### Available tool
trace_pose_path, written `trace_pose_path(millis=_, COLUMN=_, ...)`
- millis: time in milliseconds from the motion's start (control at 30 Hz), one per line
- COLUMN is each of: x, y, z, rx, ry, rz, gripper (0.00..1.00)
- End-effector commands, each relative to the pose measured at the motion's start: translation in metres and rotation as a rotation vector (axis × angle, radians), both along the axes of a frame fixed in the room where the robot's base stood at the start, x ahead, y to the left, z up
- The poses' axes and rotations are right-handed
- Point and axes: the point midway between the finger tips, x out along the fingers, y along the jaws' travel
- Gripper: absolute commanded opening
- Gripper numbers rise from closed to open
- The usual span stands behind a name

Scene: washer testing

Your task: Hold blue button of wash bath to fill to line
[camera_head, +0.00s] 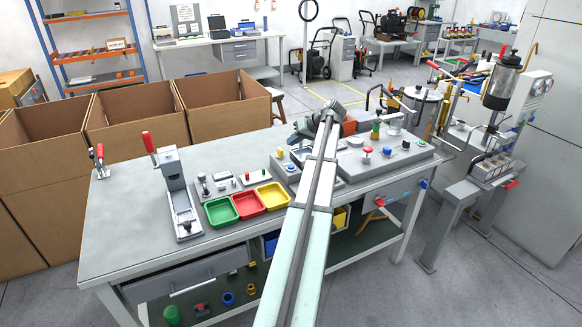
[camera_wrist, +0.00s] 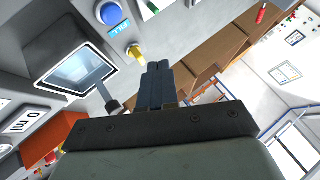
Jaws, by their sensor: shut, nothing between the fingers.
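The blue button (camera_wrist: 109,12) sits on the grey wash bath panel at the top of the wrist view, with a blue "FILL" label (camera_wrist: 119,28) beside it. In the head view the blue button (camera_head: 280,152) shows left of my arm. The wash bath (camera_wrist: 80,72) is a square basin in the panel; its fill line is not clear to me. My gripper (camera_wrist: 158,66) is shut and empty, its tips apart from the blue button and nearer in the picture to a yellow button (camera_wrist: 135,52). In the head view my arm's end (camera_head: 325,118) is over the bench's back.
Green (camera_head: 221,210), red (camera_head: 248,203) and yellow (camera_head: 273,195) trays lie left of my arm. A lever clamp (camera_head: 178,195) stands farther left. Cardboard boxes (camera_head: 137,123) stand behind the bench.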

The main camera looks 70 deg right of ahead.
Motion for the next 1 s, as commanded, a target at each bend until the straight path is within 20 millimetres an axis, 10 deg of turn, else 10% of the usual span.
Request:
trace_pose_path(millis=500, x=0.000, y=0.001, z=-0.059, rx=0.001, ry=0.000, rz=0.001, gripper=0.00)
trace_pose_path(millis=1000, x=0.000, y=0.000, z=-0.073, rx=0.000, ry=0.000, rz=0.000, gripper=0.00)
